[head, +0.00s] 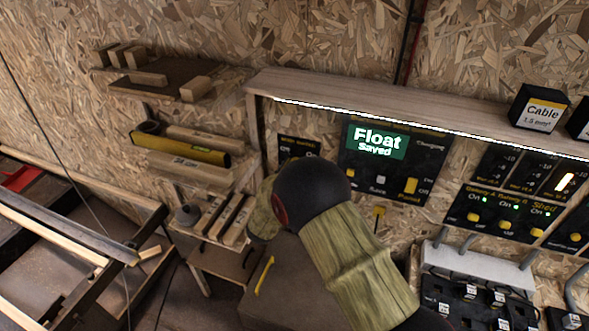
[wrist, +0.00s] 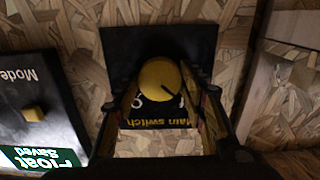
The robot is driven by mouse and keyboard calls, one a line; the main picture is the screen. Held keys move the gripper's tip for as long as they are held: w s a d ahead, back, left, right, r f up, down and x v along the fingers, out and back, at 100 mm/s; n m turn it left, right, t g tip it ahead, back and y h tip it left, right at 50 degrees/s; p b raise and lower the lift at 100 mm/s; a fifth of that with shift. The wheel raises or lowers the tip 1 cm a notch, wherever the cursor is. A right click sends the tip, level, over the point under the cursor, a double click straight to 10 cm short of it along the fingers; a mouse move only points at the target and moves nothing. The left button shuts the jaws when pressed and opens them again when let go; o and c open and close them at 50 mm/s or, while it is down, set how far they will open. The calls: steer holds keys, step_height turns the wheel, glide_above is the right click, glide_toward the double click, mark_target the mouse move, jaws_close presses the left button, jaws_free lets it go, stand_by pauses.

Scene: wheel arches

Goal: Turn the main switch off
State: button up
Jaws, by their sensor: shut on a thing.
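The main switch is a round yellow knob (wrist: 158,77) on a black plate (wrist: 118,45) lettered "Main switch", upside down in the wrist view. A dark line on the knob slants to the lower right. An "O" mark shows at its lower left; other marks are partly hidden. My gripper (wrist: 162,92) has a finger on each side of the knob and is shut on it. In the head view the top of the switch plate (head: 298,147) shows at the left of the panels; my arm hides the knob and gripper.
The panel reading "Float Saved" (head: 415,160) stands close beside the switch, with small yellow switches. A wooden shelf edge (head: 400,100) runs above. Small shelves with wood blocks (head: 160,80) are at the left. A switch panel (head: 510,205) and fuse box (head: 480,290) are at the right.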

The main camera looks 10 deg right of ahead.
steer(key=shift+f, duration=0.1)
steer(key=o, duration=1.2)
steer(key=shift+c, duration=0.2)
steer(key=v, duration=1.2)
